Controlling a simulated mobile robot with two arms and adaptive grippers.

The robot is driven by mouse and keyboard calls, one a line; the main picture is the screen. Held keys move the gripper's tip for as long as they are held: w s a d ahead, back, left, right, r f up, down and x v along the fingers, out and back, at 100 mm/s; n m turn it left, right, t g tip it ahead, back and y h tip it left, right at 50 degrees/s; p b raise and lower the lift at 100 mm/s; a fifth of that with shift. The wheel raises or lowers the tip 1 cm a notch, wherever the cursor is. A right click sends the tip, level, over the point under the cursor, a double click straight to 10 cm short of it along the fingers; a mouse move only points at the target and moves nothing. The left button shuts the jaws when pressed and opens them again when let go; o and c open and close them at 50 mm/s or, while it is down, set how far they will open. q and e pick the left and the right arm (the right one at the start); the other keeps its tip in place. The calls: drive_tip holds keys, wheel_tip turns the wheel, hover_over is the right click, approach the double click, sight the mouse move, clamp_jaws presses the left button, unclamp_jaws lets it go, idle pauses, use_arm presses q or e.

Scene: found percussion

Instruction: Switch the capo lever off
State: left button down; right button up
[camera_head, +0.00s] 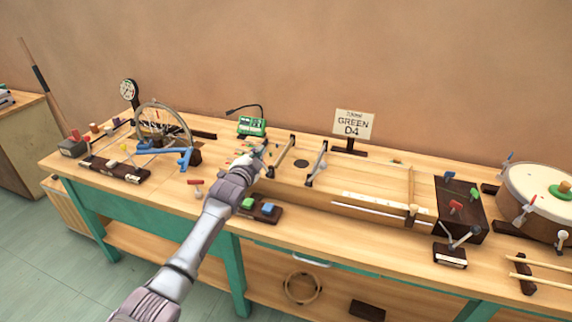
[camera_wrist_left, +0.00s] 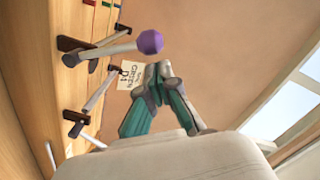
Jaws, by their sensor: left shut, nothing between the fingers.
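A pale lever with a purple ball knob (camera_wrist_left: 150,42) shows in the left wrist view, pivoting on a dark mount; I cannot read a label saying it is the capo lever. In the head view the knob seems hidden behind my left gripper (camera_head: 262,149). That gripper is shut and empty at the left end of the long wooden string box (camera_head: 370,180). In the left wrist view its fingertips (camera_wrist_left: 160,72) are close together, below and right of the knob in the picture, apparently not touching it. My right gripper is not in view.
Two dark-ended bars stand on the box, one at left (camera_head: 285,152) and one further right (camera_head: 317,164). A block with green and blue keys (camera_head: 262,212) lies in front. A "GREEN D4" sign (camera_head: 354,124) and green meter (camera_head: 252,127) stand behind; a wheel (camera_head: 163,122) stands left.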

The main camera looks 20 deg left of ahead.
use_arm(q)
drive_tip(key=shift+a+f+n, duration=0.1)
drive_tip(key=shift+a+n, duration=0.45)
drive_tip(key=shift+n, duration=0.05)
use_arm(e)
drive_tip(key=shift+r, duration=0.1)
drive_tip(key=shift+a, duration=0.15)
